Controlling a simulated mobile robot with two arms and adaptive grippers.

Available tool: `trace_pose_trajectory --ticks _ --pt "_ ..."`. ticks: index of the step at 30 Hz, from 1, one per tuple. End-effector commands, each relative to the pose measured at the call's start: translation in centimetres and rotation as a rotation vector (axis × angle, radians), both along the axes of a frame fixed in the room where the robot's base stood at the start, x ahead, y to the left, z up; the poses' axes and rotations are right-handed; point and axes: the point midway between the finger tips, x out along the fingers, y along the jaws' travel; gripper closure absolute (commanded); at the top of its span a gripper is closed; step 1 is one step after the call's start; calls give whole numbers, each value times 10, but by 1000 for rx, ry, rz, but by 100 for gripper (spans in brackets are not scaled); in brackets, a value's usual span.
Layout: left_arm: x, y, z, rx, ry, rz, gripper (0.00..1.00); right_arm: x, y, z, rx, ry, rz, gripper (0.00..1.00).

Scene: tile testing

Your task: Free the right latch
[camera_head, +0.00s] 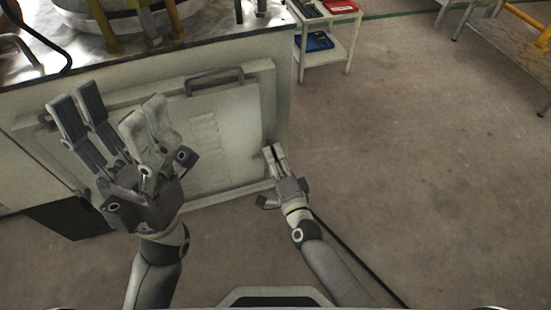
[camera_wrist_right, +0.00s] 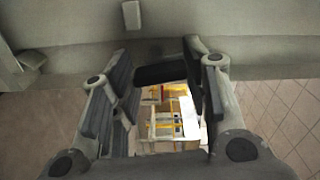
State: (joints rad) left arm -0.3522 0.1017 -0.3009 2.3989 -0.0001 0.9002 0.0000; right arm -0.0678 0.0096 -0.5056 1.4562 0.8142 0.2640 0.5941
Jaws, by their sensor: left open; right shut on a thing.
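The right latch shows in the right wrist view as a dark bar (camera_wrist_right: 160,73) between the fingertips of my right gripper (camera_wrist_right: 158,78). In the head view my right gripper (camera_head: 274,153) is at the right edge of the pale panel (camera_head: 240,125), and its fingers hide the latch there. Its fingers are shut on the dark bar. I cannot tell how far the latch is turned. My left gripper (camera_head: 112,112) is open and empty, with its fingers wide apart in front of the panel's left part.
The panel has a bar handle (camera_head: 215,80) at its top and sits in the side of a cabinet with a metal top (camera_head: 215,22). A white cart (camera_head: 330,50) with red and blue trays stands behind on the right. The floor (camera_head: 430,170) on the right is clear.

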Motion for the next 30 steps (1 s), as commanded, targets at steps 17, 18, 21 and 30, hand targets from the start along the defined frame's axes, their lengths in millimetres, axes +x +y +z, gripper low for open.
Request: trace_pose_trajectory --ticks 17,18,21,30 --pt "0 0 -2 -1 -5 1 36 1 -1 0 163 53 -1 84" --pt "0 0 -2 -1 -5 1 36 1 -1 0 164 52 -1 84" --pt "0 1 -2 -2 -6 1 36 1 -1 1 165 52 -2 84" --pt "-1 1 -2 -2 -6 1 36 1 -1 2 165 50 -1 48"
